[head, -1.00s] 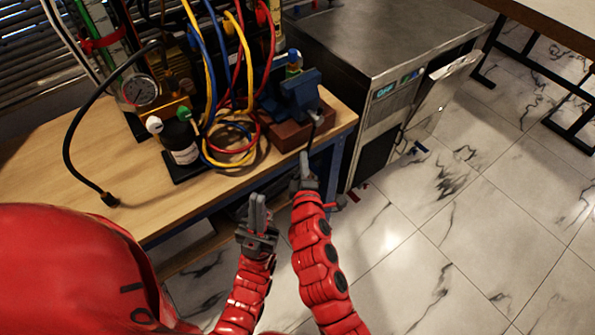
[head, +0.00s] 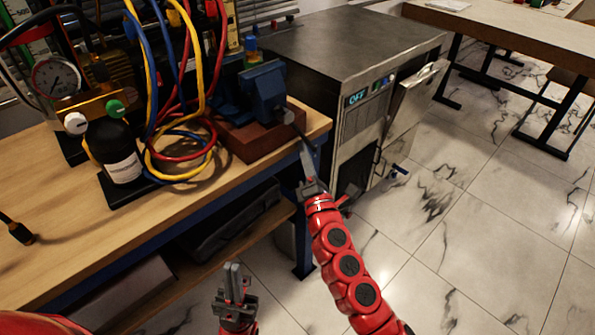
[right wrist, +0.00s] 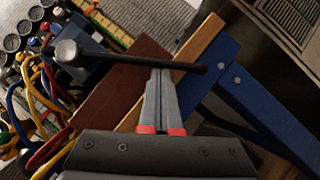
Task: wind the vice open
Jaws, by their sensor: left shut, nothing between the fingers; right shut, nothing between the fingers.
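The blue vice (head: 262,88) stands on a red-brown block (head: 255,139) at the bench's right corner. Its dark handle shows near the corner in the head view, and in the right wrist view the black handle bar (right wrist: 130,60) runs across the picture from a round knob (right wrist: 68,50). My right gripper (head: 304,150) is shut and empty. Its fingertips (right wrist: 161,72) are right at the bar; I cannot tell whether they touch it. My left gripper (head: 234,265) is shut and empty, pointing up, low in front of the bench. The vice's jaw gap cannot be made out.
Blue, yellow and red hoses (head: 180,150) lie left of the vice. A black bottle (head: 118,150) and a pressure gauge (head: 55,77) stand further left. A steel machine (head: 345,50) with an "OFF" display stands right of the bench. The tiled floor at right is open.

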